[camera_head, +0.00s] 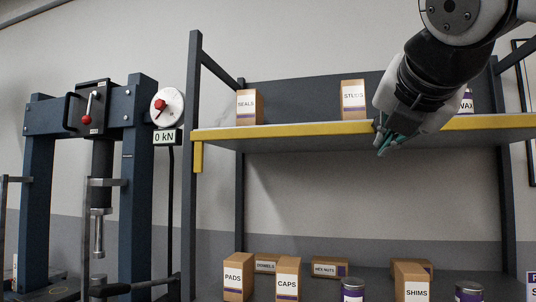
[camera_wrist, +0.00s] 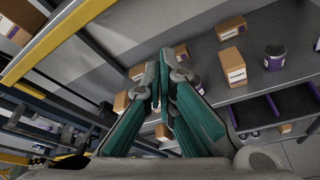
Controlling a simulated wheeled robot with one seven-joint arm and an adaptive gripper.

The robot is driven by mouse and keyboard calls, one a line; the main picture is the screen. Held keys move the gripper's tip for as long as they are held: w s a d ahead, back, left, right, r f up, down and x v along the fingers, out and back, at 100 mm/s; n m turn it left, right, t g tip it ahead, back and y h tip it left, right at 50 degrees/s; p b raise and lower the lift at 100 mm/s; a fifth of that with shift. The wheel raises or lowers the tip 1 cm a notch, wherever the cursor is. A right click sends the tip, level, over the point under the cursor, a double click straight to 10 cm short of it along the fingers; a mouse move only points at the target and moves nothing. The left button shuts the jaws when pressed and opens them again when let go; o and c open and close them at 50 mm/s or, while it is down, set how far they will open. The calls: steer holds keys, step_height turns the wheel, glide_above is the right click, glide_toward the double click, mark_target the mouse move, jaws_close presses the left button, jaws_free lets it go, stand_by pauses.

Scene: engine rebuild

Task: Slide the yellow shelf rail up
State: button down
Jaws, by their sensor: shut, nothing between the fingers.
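The yellow shelf rail (camera_head: 300,130) runs along the front edge of the upper shelf, with a short yellow piece hanging down at its left end. My gripper (camera_head: 383,148) is at the right half of this shelf, in front of the rail, with its green-padded fingertips just below the rail's level. My arm and gripper hide part of the rail. In the wrist view the rail (camera_wrist: 52,42) crosses the upper left, apart from the fingers. My gripper (camera_wrist: 163,72) is shut and empty there. I cannot tell in the head view whether it touches the rail.
On the upper shelf stand a SEALS box (camera_head: 249,107), a STUDS box (camera_head: 353,100) and a partly hidden box (camera_head: 466,103). The lower shelf holds several boxes, such as SHIMS (camera_head: 412,282), and cans. A blue press (camera_head: 137,150) stands left. Space between the shelves is open.

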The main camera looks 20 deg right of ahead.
mark_target(366, 122)
steer(key=w+d+r, duration=0.1)
steer(key=w+d, duration=0.4)
steer(key=w, duration=0.3)
steer(key=shift+r+n, duration=0.15)
steer(key=shift+n, duration=0.15)
steer(key=shift+w, duration=0.1)
steer(key=shift+p, duration=0.3)
step_height(366, 122, up, 5)
steer(key=p, duration=0.5)
steer(key=shift+p, duration=0.3)
steer(key=shift+r+p, duration=0.5)
steer(key=shift+p, duration=0.05)
